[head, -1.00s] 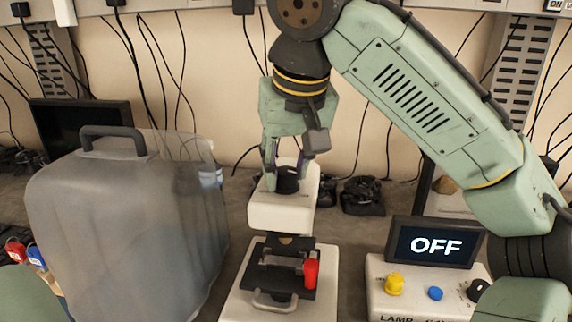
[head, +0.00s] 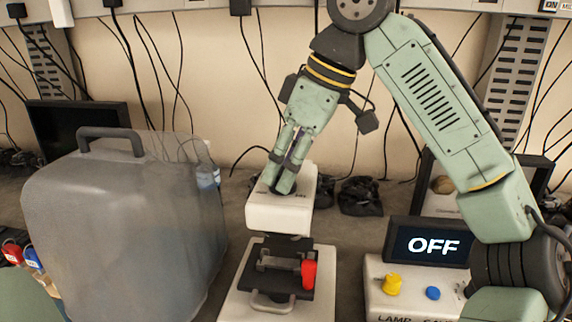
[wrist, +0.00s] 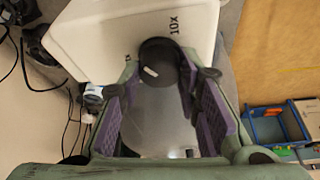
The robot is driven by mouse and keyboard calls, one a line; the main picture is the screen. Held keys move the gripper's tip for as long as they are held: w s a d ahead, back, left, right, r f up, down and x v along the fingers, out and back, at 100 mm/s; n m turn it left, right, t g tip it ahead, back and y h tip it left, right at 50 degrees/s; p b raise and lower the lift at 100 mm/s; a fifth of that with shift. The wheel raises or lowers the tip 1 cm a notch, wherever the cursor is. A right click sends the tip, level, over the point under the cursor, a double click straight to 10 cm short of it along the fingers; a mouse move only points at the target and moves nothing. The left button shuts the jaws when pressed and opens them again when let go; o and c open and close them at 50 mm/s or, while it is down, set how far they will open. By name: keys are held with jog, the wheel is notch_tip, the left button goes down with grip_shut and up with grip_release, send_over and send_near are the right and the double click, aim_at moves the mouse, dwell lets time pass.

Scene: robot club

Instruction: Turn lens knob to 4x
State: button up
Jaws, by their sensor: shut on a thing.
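The microscope (head: 280,212) is white, with a black lens knob (wrist: 160,58) on top of its head. In the wrist view the knob has a white mark, at its lower left side, facing away from the printed 10X label. A second small label at the left is too small to read. My gripper (wrist: 158,70) is shut on the knob, with a purple-padded finger on each side. In the head view my gripper (head: 280,182) leans down onto the top of the microscope, and its fingers hide most of the knob. A red piece (head: 309,274) stands by the black stage.
A translucent grey cover with a handle (head: 125,225) stands close at the left. A lamp control box (head: 410,302) at the right has a yellow knob, a blue button and a screen reading OFF. Black items (head: 360,196) and cables lie behind.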

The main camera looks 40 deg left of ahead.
jog(key=n, duration=0.2)
jog(key=n+g+h, duration=0.1)
jog(key=n, duration=0.2)
jog(key=shift+w+a+n+g, duration=0.1)
jog(key=shift+w+n+g, duration=0.05)
jog(key=shift+n+g, duration=0.15)
jog(key=n+h, duration=0.1)
jog(key=n, duration=0.1)
jog(key=n+h, duration=0.1)
jog(key=n, duration=0.2)
jog(key=shift+a+g, duration=0.1)
jog(key=shift+g, duration=0.3)
jog(key=shift+n, duration=0.3)
jog(key=o, duration=1.1)
